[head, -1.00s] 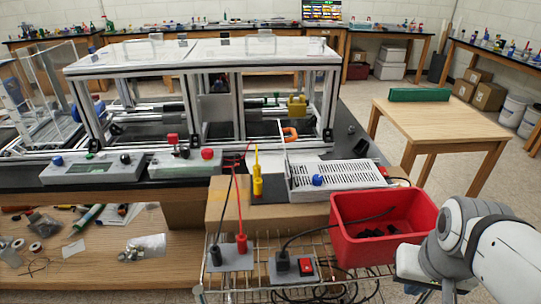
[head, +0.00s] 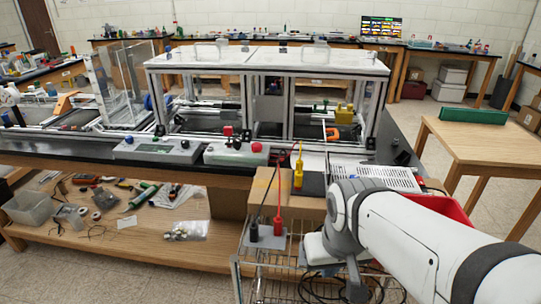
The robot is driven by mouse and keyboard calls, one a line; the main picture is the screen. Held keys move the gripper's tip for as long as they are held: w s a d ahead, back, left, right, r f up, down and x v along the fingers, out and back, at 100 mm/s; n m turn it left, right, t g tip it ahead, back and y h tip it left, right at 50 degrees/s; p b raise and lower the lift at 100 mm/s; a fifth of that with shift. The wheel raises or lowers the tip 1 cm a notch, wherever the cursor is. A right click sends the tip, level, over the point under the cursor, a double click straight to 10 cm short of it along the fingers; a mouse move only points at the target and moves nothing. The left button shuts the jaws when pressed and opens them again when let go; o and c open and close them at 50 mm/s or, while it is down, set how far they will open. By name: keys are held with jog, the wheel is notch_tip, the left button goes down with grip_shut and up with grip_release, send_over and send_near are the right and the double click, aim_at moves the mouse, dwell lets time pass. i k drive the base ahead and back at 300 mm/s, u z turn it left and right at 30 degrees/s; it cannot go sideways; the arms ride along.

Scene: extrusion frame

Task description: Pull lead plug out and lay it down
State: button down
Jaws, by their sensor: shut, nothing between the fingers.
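A red plug (head: 278,227) and a black plug (head: 253,232) stand upright in a grey socket plate (head: 266,241) on the wire rack. A red lead (head: 279,195) and a black lead rise from them. A yellow plug (head: 298,176) stands upright on a dark block (head: 313,185) on the cardboard box. My gripper (head: 312,249) is at the end of my white arm, right of the red plug and apart from it. It is shut and empty, its fingertips hard to make out. My arm hides the second socket plate and much of the red bin (head: 450,208).
The framed bench rig (head: 270,100) stands behind, with two grey control boxes (head: 157,149) (head: 236,154) along its front edge. A white slotted unit (head: 388,178) lies behind my arm. The wooden table (head: 487,146) at right has a green block (head: 473,116) and bare space.

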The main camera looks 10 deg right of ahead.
aim_at(299, 175)
jog(key=z, duration=1.6)
jog(key=k, duration=0.85)
jog(key=u, duration=1.1)
jog(key=i, duration=1)
jog(key=u, duration=0.05)
